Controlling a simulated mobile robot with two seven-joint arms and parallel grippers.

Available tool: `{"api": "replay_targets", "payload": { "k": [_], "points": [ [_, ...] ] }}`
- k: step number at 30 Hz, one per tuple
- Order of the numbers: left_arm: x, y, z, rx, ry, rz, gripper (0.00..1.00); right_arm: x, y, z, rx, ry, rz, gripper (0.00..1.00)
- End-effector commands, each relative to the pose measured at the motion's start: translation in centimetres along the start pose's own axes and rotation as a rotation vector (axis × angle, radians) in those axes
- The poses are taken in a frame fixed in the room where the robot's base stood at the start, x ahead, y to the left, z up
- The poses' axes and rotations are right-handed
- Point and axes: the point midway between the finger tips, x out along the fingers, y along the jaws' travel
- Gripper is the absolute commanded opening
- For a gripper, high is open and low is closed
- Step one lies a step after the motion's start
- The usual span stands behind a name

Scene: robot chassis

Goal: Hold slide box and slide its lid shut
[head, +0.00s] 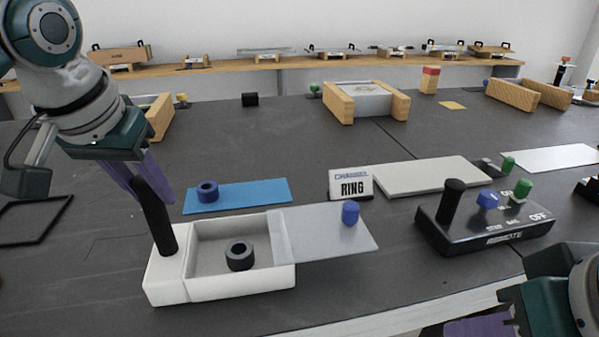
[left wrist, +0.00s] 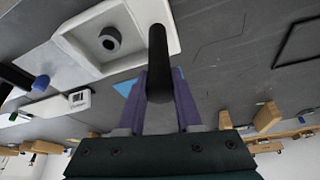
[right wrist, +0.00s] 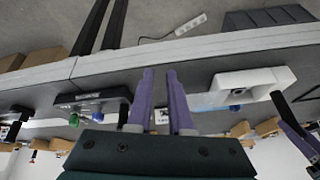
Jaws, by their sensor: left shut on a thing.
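The white slide box (head: 215,292) stands on the dark table in the head view, with a dark ring (head: 240,256) in its open compartment. Its grey lid (head: 322,240) with a blue knob (head: 350,213) sticks out to the right, leaving the compartment uncovered. My left gripper (head: 146,180) is shut on the black upright handle (head: 160,225) at the box's left end. The handle also shows between the fingers in the left wrist view (left wrist: 158,60). My right gripper (right wrist: 160,75) is empty, its fingers apart, at the table's near edge, away from the box.
A blue mat (head: 260,194) with a blue ring (head: 207,190) lies behind the box. A black control box (head: 490,225) with a stick and knobs stands right of the lid.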

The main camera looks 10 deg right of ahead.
Motion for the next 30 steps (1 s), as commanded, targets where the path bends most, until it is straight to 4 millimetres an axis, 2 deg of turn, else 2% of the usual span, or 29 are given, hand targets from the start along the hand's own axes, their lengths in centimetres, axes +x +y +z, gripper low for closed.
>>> {"api": "replay_targets", "payload": {
  "k": [1,3,6,10,14,17,30],
  "points": [
    [0.4,-0.2,0.5,-0.002,-0.013,-0.005,0.0,0.1,-0.5,-2.2,0.096,0.039,-0.01,0.12],
    [0.5,-0.2,0.5,-0.002,-0.013,-0.005,0.0,0.1,-1.0,-4.8,0.231,0.08,-0.022,0.04],
    [0.5,-0.2,0.6,-0.002,-0.013,-0.005,0.0,-0.2,-1.8,-7.9,0.392,0.123,-0.047,0.0],
    [0.5,-0.2,0.6,-0.002,-0.013,-0.005,0.0,-0.6,-2.4,-10.3,0.526,0.155,-0.074,0.0],
    [0.5,-0.2,0.6,-0.002,-0.014,-0.006,0.0,-0.2,-2.6,-11.2,0.575,0.163,-0.084,0.0],
    [0.5,-0.2,0.6,-0.002,-0.014,-0.006,0.0,0.9,-2.6,-11.4,0.579,0.161,-0.082,0.0],
    [0.5,-0.2,0.6,-0.002,-0.015,-0.006,0.0,8.6,-2.9,-12.8,0.574,0.161,-0.082,0.0]
  ]
}}
